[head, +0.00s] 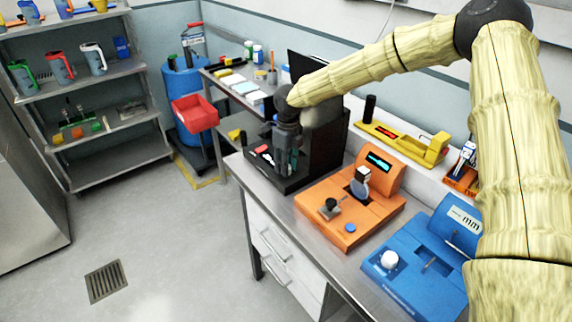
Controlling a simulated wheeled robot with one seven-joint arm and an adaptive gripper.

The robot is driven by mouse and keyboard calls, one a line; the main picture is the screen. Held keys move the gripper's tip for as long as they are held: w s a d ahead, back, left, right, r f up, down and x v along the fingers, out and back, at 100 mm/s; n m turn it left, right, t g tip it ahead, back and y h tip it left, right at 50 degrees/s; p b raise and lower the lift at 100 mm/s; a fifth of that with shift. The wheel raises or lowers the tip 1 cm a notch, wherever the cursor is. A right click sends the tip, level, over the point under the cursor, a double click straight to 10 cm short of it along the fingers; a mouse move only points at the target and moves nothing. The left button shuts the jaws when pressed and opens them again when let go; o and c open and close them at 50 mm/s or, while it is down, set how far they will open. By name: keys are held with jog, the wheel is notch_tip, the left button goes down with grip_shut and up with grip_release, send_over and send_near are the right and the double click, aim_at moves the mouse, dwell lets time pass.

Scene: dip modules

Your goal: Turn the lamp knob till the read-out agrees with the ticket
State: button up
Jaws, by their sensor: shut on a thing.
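My gripper (286,171) points down over the low front base of a black unit (321,138). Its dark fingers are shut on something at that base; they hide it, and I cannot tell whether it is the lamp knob. An orange unit (382,205) beside it has a lit teal read-out (379,161), too small to read. A black knob (331,203) stands on its front left and a blue button (350,228) on its front. A small white-topped piece (362,175) stands upright on it. I cannot pick out the ticket.
A blue unit (409,267) with a white knob (389,258) and an "mm" panel (464,219) stands to the right. A yellow tool (404,143) lies behind. A red bin (195,113) and shelves with jugs (84,68) are at left. The floor in front is clear.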

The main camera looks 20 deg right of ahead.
jog(key=shift+w+r, duration=0.2)
jog(key=shift+r, duration=0.05)
jog(key=o, duration=1)
jog(key=shift+d, duration=0.1)
jog(key=shift+o, duration=0.2)
jog(key=shift+s+f, duration=0.1)
jog(key=shift+f, duration=0.05)
notch_tip(320, 180, up, 12)
jog(key=shift+d, duration=0.3)
jog(key=shift+w, duration=0.2)
